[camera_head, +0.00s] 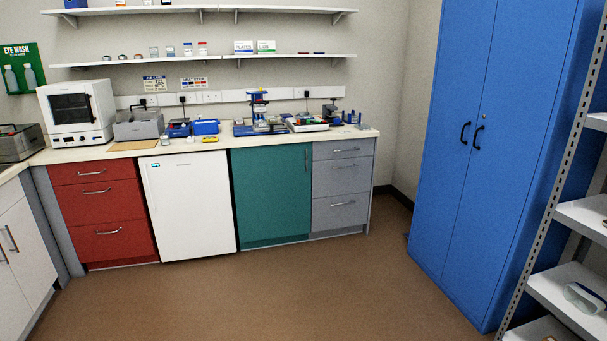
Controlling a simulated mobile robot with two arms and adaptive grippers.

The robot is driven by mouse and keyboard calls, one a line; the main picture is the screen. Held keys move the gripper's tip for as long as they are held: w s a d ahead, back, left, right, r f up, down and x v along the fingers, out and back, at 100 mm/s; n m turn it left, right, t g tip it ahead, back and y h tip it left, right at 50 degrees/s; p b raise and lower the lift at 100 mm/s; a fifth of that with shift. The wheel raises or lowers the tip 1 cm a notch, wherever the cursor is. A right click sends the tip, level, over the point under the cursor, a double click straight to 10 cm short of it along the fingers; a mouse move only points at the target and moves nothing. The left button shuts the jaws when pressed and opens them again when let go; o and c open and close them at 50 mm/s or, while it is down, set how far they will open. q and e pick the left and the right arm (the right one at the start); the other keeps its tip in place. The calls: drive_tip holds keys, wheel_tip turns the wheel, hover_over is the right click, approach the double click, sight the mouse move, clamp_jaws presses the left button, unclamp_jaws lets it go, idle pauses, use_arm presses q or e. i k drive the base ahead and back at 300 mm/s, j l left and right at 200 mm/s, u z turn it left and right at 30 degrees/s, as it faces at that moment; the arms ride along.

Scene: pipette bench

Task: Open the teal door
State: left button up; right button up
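The teal door (271,195) is the front of a base cabinet under the bench, between a white fridge-like door on its left and grey drawers on its right. It looks shut and flush with its neighbours. A slim vertical handle (307,159) sits near its upper right edge. Neither of my grippers is in the picture.
Brown floor (270,295) in front of the cabinets is clear. A tall blue cabinet (490,130) stands at the right, with a metal shelf rack (565,210) nearer. Red drawers (103,210) and a white door (190,205) are on the left. Lab equipment stands on the bench (215,143).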

sight(272, 183)
drive_tip(key=i+l+z, duration=0.1)
drive_tip(key=i+z, duration=0.35)
drive_tip(key=i, duration=3.05)
